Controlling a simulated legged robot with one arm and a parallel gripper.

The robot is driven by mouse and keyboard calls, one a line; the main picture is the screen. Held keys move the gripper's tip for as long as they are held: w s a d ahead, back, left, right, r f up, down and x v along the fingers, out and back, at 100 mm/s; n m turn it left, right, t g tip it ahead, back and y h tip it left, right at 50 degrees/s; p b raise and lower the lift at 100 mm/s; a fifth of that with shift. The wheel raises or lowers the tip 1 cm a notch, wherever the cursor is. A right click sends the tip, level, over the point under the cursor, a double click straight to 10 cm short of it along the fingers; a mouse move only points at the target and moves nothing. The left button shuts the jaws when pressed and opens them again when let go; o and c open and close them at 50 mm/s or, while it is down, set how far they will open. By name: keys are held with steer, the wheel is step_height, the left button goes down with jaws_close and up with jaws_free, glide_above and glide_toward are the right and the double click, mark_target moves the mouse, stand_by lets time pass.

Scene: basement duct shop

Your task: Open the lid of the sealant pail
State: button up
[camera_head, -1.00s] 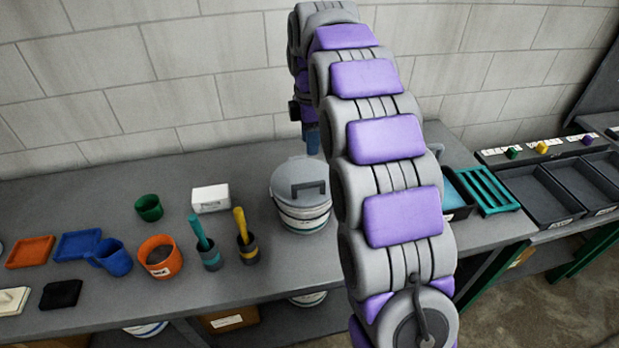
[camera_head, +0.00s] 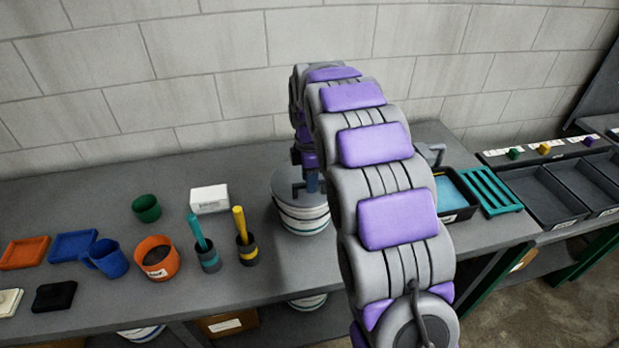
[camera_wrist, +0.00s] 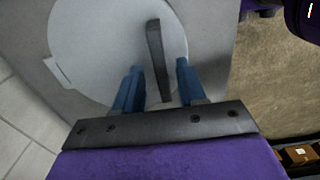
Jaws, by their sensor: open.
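The sealant pail (camera_head: 303,218) stands on the bench, white with a grey lid (camera_head: 284,187); its lid looks closed. My arm hides the pail's right side in the head view. In the wrist view the round lid (camera_wrist: 95,45) fills the upper left, with a dark bar handle (camera_wrist: 155,55) across it. My gripper (camera_wrist: 160,80) is open over the lid, its two blue fingers on either side of the handle's near part. I cannot tell whether the fingers touch the handle. It also shows at the lid in the head view (camera_head: 311,185).
Left of the pail stand a yellow-handled brush in a cup (camera_head: 246,245), a teal-handled one (camera_head: 207,255), a white box (camera_head: 209,199), an orange pot (camera_head: 155,261) and a blue mug (camera_head: 107,260). A black tray (camera_head: 455,195) and a teal rack (camera_head: 490,192) are to the right.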

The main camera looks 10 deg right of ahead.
steer(key=shift+a, duration=0.1)
steer(key=shift+c, duration=0.2)
jaws_close()
